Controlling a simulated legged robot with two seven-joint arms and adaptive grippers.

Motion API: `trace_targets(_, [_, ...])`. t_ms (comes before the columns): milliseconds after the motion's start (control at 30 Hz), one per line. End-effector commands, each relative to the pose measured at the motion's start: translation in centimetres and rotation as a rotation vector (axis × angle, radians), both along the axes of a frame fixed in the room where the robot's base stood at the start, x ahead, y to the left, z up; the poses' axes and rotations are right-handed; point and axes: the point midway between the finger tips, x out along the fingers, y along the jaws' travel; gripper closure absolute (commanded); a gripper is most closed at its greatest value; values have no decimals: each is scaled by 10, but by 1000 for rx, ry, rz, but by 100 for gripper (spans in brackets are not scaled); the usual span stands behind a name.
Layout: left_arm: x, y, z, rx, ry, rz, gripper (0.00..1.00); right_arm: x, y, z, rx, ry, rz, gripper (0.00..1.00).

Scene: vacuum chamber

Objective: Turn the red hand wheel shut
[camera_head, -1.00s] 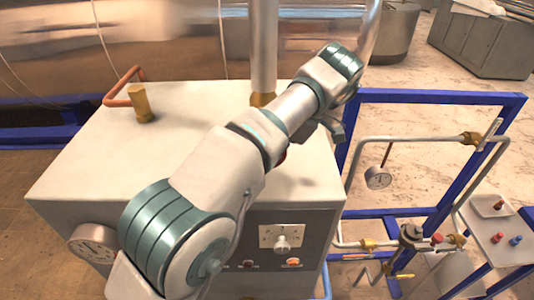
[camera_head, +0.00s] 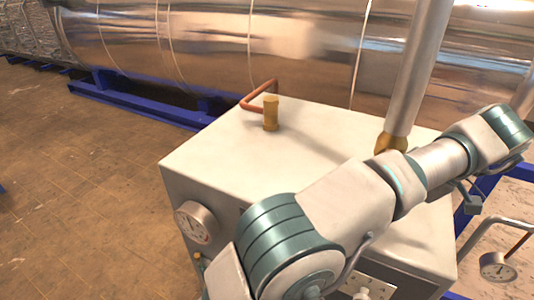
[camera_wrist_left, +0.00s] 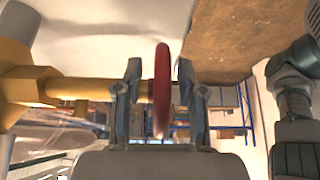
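The red hand wheel (camera_wrist_left: 162,90) shows edge-on in the left wrist view, on the end of a horizontal brass stem (camera_wrist_left: 85,88) that comes from a brass valve body (camera_wrist_left: 22,85) at the left. My left gripper (camera_wrist_left: 160,66) is open, with one finger on each side of the wheel's rim. Gaps show between the fingers and the rim. The left finger overlaps the stem in the picture; I cannot tell if they touch. In the head view my left arm crosses the pale cabinet (camera_head: 310,140), and the wheel is not visible. My right gripper is in neither view.
A grey vertical pipe (camera_head: 412,75) with a brass fitting rises from the cabinet top. A copper pipe (camera_head: 258,94) and brass post (camera_head: 271,114) stand farther left. A gauge (camera_head: 195,222) is on the cabinet's left front. Floor at the left is clear.

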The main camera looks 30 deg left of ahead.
Motion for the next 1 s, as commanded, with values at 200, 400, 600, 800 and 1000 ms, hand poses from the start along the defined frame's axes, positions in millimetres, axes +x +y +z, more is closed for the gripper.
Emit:
trace_targets(200, [0, -1, 0, -74, 7, -3, 60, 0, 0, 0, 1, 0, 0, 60])
trace_targets(400, [0, -1, 1, -175, 8, -2, 60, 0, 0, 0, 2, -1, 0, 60])
trace_targets(600, [0, -2, 1, -279, 9, -2, 60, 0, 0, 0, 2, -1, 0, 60])
trace_targets(800, [0, -2, 2, -396, 6, 1, 60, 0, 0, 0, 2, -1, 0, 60])
trace_targets(1000, [0, -3, 3, -540, 7, -1, 60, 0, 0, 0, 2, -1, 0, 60])
